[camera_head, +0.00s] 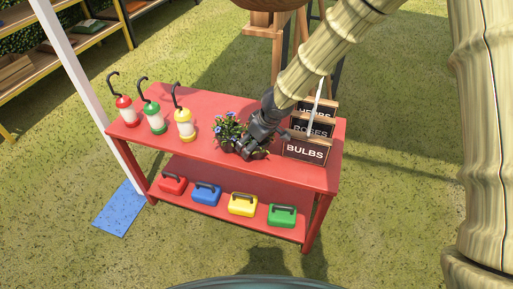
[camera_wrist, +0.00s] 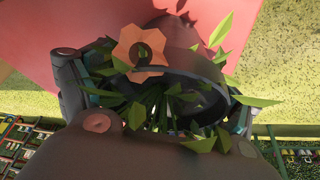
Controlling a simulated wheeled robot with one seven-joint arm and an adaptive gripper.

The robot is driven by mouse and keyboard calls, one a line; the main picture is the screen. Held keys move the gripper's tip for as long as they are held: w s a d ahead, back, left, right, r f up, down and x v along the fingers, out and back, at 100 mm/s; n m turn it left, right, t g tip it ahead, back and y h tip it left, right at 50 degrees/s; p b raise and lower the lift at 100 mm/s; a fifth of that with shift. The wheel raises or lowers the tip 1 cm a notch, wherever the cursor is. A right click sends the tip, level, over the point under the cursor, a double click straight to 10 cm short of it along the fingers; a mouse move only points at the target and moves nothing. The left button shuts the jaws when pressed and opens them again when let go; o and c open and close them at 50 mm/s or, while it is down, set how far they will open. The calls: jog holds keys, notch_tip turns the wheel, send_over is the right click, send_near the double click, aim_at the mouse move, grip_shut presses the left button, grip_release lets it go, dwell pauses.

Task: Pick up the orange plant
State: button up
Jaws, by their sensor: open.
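The orange plant (camera_wrist: 127,48) shows close up in the wrist view, with orange flowers, green leaves and a dark pot rim. In the head view my gripper and the neighbouring blue-flowered plant hide most or all of it. My gripper (camera_head: 250,153) is low over the red table, just right of the blue-flowered plant (camera_head: 229,128). In the wrist view my open gripper (camera_wrist: 157,98) has one finger on each side of the orange plant's pot. I cannot tell whether the fingers touch the pot.
The red table (camera_head: 218,103) also holds red, green and yellow lanterns (camera_head: 184,124) at the left. Signs, with BULBS (camera_head: 305,149) in front, stand right beside my gripper. Several coloured boxes (camera_head: 243,205) sit on the lower shelf. An easel stands behind the table.

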jog(key=c, duration=1.1)
jog(key=shift+o, duration=0.2)
jog(key=shift+r, duration=0.1)
